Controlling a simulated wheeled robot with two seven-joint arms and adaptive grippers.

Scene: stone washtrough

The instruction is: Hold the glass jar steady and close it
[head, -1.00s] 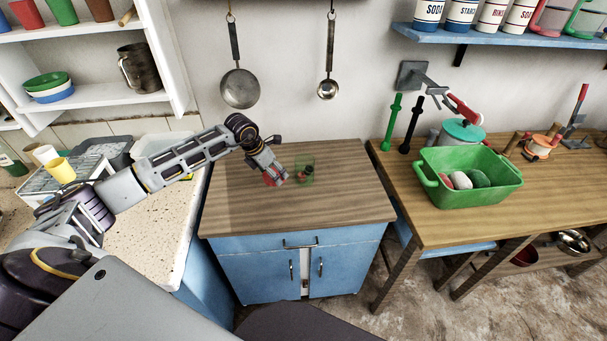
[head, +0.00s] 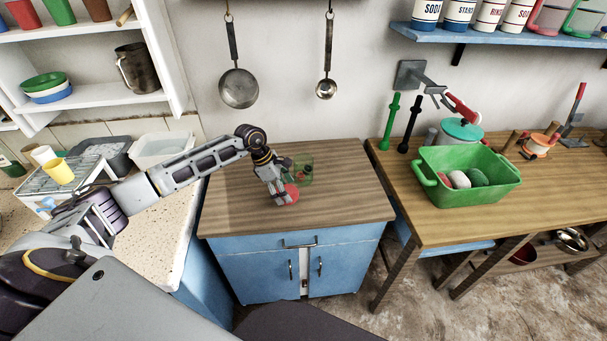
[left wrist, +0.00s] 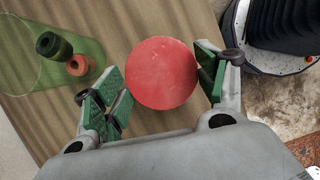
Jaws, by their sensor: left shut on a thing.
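The glass jar (head: 306,160), clear with a green tint, stands on the wooden top of the blue cabinet. In the left wrist view the jar (left wrist: 30,62) is at the left, with small dark green and red ring-like pieces inside. My left gripper (head: 284,194) is just in front and left of the jar. It is shut on a round red lid (head: 292,191), held beside the jar and apart from its mouth. In the left wrist view the red lid (left wrist: 162,73) lies between the green finger pads of the left gripper (left wrist: 166,88). My right gripper is not in view.
The wooden cabinet top (head: 345,205) is clear around the jar. A green tub (head: 470,190) with several rounded pieces stands on the right-hand bench. A pan (head: 238,87) and a ladle (head: 326,88) hang on the wall behind. A dish rack (head: 75,180) is at the left.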

